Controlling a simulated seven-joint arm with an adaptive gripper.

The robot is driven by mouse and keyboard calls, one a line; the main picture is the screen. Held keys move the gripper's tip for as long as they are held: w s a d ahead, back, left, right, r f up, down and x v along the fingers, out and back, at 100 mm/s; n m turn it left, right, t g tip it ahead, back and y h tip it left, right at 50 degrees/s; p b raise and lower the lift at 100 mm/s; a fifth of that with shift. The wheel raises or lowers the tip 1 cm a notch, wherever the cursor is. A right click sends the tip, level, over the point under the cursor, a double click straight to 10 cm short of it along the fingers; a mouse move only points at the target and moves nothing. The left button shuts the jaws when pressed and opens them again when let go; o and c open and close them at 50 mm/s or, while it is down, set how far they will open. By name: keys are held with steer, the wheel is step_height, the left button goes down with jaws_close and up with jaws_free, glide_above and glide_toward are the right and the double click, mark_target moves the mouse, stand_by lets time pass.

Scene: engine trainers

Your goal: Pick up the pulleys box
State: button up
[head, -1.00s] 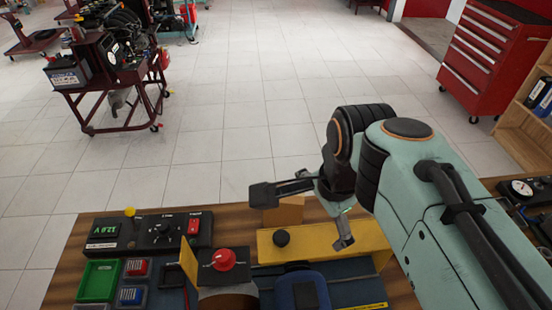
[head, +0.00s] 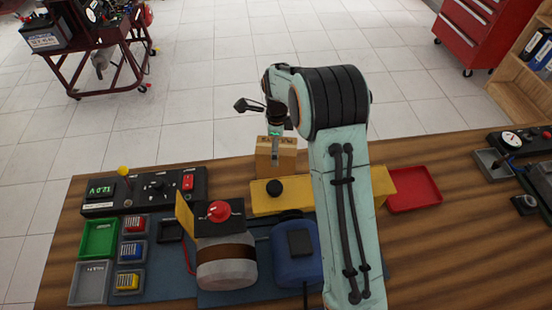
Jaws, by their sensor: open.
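A small tan box (head: 289,160) with dark lettering, too small to read, stands near the far edge of the wooden bench in the head view. It looks like the pulleys box, but I cannot confirm it by its label. My gripper (head: 260,128) is open, with one dark finger out to the left above the box and the other, grey, pointing down. The downward finger overlaps the front of the box in the picture. I cannot tell whether it touches. My arm hides the area just right of the box.
In front of the box are a yellow block (head: 262,203) with a black knob, a machine with a red knob (head: 219,211) and a blue unit (head: 295,255). Green (head: 99,238) and grey trays sit left, a red tray (head: 414,190) right. The bench's right side has bare wood.

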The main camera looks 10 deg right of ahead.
steer(key=shift+f, duration=0.95)
steer(key=c, duration=1.3)
steer(key=shift+r, duration=0.1)
